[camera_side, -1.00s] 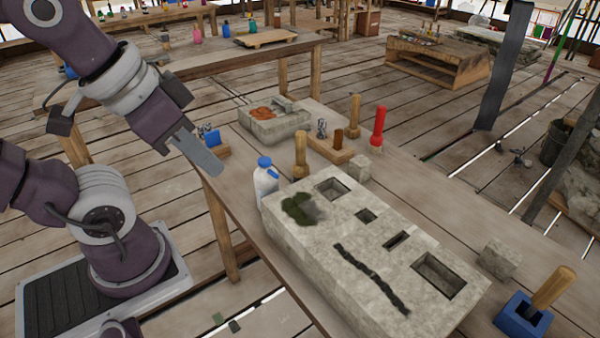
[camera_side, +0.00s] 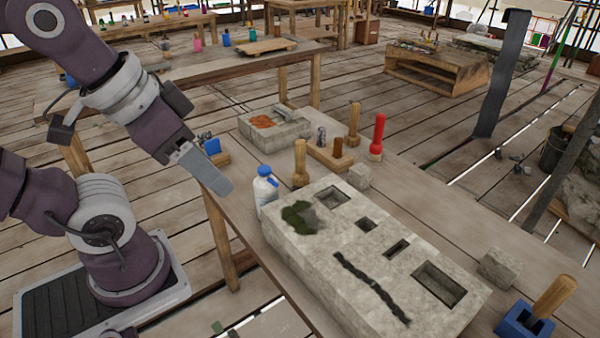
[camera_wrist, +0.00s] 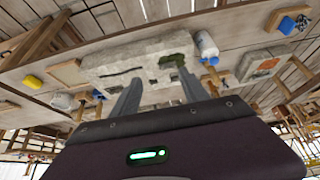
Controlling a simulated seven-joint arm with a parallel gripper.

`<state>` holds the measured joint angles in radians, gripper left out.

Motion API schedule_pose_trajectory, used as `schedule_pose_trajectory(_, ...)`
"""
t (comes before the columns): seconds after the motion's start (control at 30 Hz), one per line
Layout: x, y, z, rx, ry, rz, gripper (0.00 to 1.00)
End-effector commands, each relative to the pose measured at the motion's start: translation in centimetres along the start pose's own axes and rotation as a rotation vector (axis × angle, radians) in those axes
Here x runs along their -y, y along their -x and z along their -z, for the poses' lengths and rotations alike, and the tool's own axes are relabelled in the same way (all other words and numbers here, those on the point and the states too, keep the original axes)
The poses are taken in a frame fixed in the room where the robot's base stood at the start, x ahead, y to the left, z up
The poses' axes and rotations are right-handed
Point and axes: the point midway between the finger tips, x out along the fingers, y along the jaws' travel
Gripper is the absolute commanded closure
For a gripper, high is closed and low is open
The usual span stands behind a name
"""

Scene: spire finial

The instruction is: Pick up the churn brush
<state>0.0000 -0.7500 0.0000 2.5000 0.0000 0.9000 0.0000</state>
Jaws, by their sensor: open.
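I cannot tell for certain which tool is the churn brush. One wooden-handled tool (camera_side: 552,297) stands tilted in a blue holder (camera_side: 522,321) at the lower right. Another upright wooden handle (camera_side: 300,162) stands behind the stone block, beside the white bottle. A third wooden handle (camera_side: 354,124) and a red handle (camera_side: 378,134) stand farther back. My gripper (camera_side: 222,190) hangs in the air left of the bottle, apart from every tool. In the wrist view its two fingers (camera_wrist: 160,92) are spread with nothing held between them.
The large stone block (camera_side: 390,297) with recesses, a moss patch and a dark crack fills the bench front. A white bottle with blue cap (camera_side: 266,188) stands at its left end. A stone tray (camera_side: 280,130) and a small stone cube (camera_side: 499,266) are also on the bench.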

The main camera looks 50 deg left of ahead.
Motion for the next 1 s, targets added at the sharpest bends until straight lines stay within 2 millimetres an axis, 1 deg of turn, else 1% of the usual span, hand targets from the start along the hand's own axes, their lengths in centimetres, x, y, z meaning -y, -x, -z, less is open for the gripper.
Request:
schedule_pose_trajectory(0.1, 0.0, 0.0, 0.0, 0.0, 0.0, 0.0, 0.48)
schedule_pose_trajectory(0.17, 0.1, 0.0, 0.6, 0.007, 0.019, 0.002, 0.48)
schedule_pose_trajectory(0.23, 0.5, -0.2, 2.6, 0.036, 0.092, 0.01, 0.48)
schedule_pose_trajectory(0.27, 0.8, -0.5, 3.9, 0.056, 0.143, 0.017, 0.48)
schedule_pose_trajectory(0.3, 1.4, -1.1, 6.1, 0.086, 0.226, 0.028, 0.48)
schedule_pose_trajectory(0.37, 2.9, -2.6, 9.8, 0.134, 0.374, 0.053, 0.48)
schedule_pose_trajectory(0.4, 4.0, -4.2, 12.1, 0.164, 0.475, 0.071, 0.48)
schedule_pose_trajectory(0.47, 6.1, -6.9, 15.2, 0.209, 0.626, 0.103, 0.48)
schedule_pose_trajectory(0.5, 7.6, -9.2, 16.9, 0.238, 0.724, 0.127, 0.48)
schedule_pose_trajectory(0.57, 10.2, -12.9, 18.9, 0.279, 0.871, 0.167, 0.48)
schedule_pose_trajectory(0.6, 12.1, -15.6, 19.8, 0.304, 0.966, 0.196, 0.48)
schedule_pose_trajectory(0.67, 14.7, -19.7, 20.4, 0.338, 1.098, 0.24, 0.48)
schedule_pose_trajectory(0.7, 16.3, -22.2, 20.4, 0.358, 1.176, 0.268, 0.48)
schedule_pose_trajectory(0.8, 19.1, -26.8, 20.0, 0.388, 1.315, 0.319, 0.48)
schedule_pose_trajectory(0.9, 20.3, -29.0, 19.5, 0.401, 1.381, 0.344, 0.48)
schedule_pose_trajectory(1.0, 20.7, -30.1, 19.1, 0.406, 1.402, 0.353, 0.48)
